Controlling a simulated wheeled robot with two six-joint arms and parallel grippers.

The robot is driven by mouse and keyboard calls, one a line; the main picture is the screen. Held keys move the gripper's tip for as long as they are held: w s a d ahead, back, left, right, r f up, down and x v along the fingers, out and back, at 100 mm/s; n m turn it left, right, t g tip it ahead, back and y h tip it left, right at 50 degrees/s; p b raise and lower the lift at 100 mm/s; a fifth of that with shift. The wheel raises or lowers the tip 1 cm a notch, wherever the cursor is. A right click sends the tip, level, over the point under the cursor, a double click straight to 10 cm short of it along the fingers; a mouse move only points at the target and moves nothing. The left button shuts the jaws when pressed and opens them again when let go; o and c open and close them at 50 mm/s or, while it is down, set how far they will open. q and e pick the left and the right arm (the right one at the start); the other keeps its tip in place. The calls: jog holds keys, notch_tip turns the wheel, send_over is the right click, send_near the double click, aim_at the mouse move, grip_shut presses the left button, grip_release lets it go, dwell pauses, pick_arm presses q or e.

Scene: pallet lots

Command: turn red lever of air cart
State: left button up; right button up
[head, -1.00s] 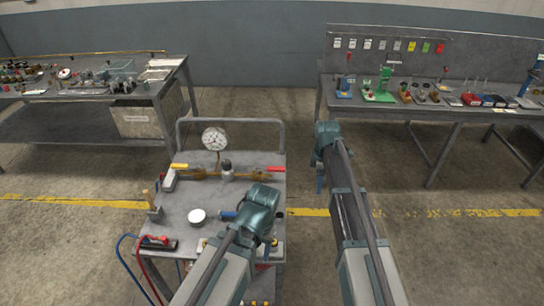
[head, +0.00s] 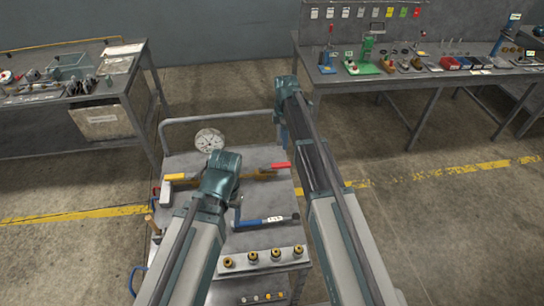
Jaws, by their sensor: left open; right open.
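The red lever (head: 281,166) sits at the right end of a brass pipe (head: 262,174) on the air cart (head: 262,158). A yellow lever (head: 174,178) is at the pipe's left end. My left gripper (head: 222,170) is above the cart, over the middle of the pipe and left of the red lever. Its fingers are mostly hidden behind its own housing. My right gripper (head: 283,132) is above the cart's back right corner, beyond and above the red lever, apart from it. Both grippers are open and I see nothing held.
A pressure gauge (head: 209,140) stands behind the pipe. A blue-handled tool (head: 265,221) lies on the cart, with several brass fittings (head: 253,257) along its front. Workbenches stand at back left (head: 132,62) and back right (head: 437,85). The floor right of the cart is clear.

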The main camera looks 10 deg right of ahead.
aim_at(282, 164)
pick_arm(q)
jog(key=shift+w+a, duration=0.1)
jog(key=shift+a, duration=0.05)
pick_arm(e)
jog(key=shift+w+a, duration=0.15)
pick_arm(q)
jog(key=shift+f, duration=0.1)
pick_arm(e)
jog(key=shift+f, duration=0.1)
pick_arm(q)
notch_tip(282, 164, down, 14)
jog(key=b, duration=1.4)
jog(key=shift+r, duration=0.2)
pick_arm(e)
notch_tip(282, 164, down, 14)
jog(key=shift+r, duration=0.15)
grip_shut()
